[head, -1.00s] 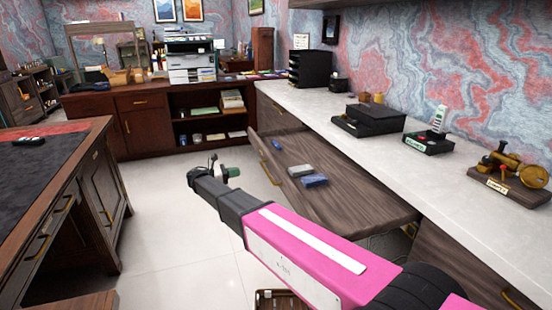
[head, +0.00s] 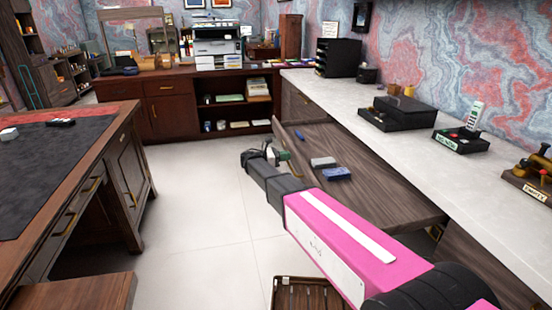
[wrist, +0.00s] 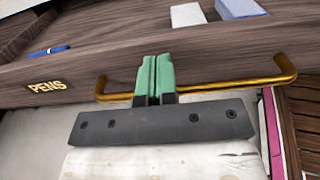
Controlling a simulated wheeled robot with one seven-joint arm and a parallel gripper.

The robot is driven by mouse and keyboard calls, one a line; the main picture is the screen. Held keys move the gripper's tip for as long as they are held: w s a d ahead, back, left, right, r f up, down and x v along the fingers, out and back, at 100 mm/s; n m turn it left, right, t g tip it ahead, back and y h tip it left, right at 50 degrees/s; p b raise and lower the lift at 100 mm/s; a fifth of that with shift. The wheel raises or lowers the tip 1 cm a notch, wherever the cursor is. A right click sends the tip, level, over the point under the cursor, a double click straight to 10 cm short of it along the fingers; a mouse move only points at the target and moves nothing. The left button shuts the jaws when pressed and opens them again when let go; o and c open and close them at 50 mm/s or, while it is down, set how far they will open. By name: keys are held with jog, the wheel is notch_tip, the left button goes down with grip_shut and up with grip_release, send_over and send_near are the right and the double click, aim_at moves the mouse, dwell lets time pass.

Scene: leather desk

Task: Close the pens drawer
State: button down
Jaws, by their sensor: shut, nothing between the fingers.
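The pens drawer (head: 390,195) is of grey-brown wood and stands pulled out from under the white counter. In the wrist view, its front (wrist: 215,65) carries a gold PENS label (wrist: 47,86) and a brass bar handle (wrist: 225,87). My gripper (head: 284,156) is at the outer side of the drawer front. Its green fingers (wrist: 154,75) are shut together and empty. They overlap the handle bar left of its middle; I cannot tell whether they touch the bar or front. A blue pen (wrist: 48,51) and small blocks, one grey (head: 323,162) and one blue (head: 336,174), lie in the drawer.
The white counter (head: 405,140) above holds black trays and small stands. A wooden desk (head: 125,125) stands at the left, with pale floor (head: 210,205) free between. A brown slatted object (head: 300,292) is low at the bottom. A dark wood cabinet stands at the back.

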jog(key=shift+x, duration=0.85)
jog(key=shift+d, duration=0.1)
send_over(354, 156)
jog(key=shift+s, duration=0.1)
dwell(0.5)
